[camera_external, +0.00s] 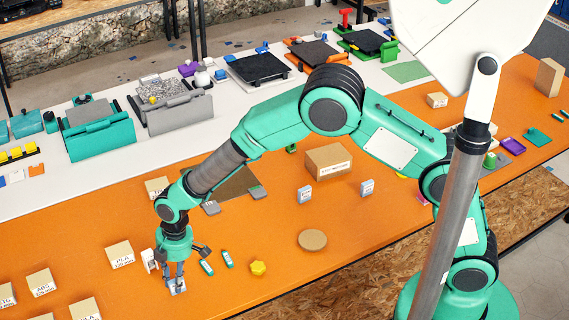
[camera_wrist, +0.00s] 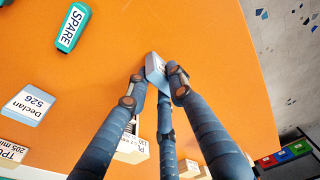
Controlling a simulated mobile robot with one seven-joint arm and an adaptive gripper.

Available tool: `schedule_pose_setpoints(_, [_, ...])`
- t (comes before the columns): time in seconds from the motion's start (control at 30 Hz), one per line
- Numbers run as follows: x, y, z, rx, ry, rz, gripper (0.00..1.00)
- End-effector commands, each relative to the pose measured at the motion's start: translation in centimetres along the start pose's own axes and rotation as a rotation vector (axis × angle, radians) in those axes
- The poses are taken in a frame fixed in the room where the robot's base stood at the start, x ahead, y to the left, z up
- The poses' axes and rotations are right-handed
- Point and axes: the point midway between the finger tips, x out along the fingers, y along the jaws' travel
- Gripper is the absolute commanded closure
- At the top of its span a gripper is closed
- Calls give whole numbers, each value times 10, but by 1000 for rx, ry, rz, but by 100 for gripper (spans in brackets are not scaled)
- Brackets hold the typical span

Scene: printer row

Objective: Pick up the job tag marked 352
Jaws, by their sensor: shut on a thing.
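My gripper (camera_external: 177,284), also in the wrist view (camera_wrist: 156,82), is shut on a small pale blue-grey job tag (camera_wrist: 155,66), which also shows in the external view (camera_external: 179,289). The held tag's marking cannot be read. Another job tag, marked Declan 526 (camera_wrist: 30,104), is at the left of the wrist view, apart from my gripper. Two more upright tags, a left one (camera_external: 305,194) and a right one (camera_external: 367,187), stand on the orange table; their numbers are too small to read.
A teal SPARE marker (camera_wrist: 73,27) lies on the orange table (camera_external: 330,275). Cardboard boxes, one marked PLA (camera_external: 120,254), stand left of my gripper. The table's edge is close by.

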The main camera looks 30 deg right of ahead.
Motion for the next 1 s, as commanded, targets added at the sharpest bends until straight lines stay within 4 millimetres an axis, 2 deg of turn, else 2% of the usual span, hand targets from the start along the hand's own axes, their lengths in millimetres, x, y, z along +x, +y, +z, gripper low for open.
schedule_pose_setpoints(0.27, [-8,0,-1,0,1,0,94])
schedule_pose_setpoints(0.53, [-40,0,-7,0,2,2,94])
schedule_pose_setpoints(1.0, [-54,-58,54,0,-1,0,94])
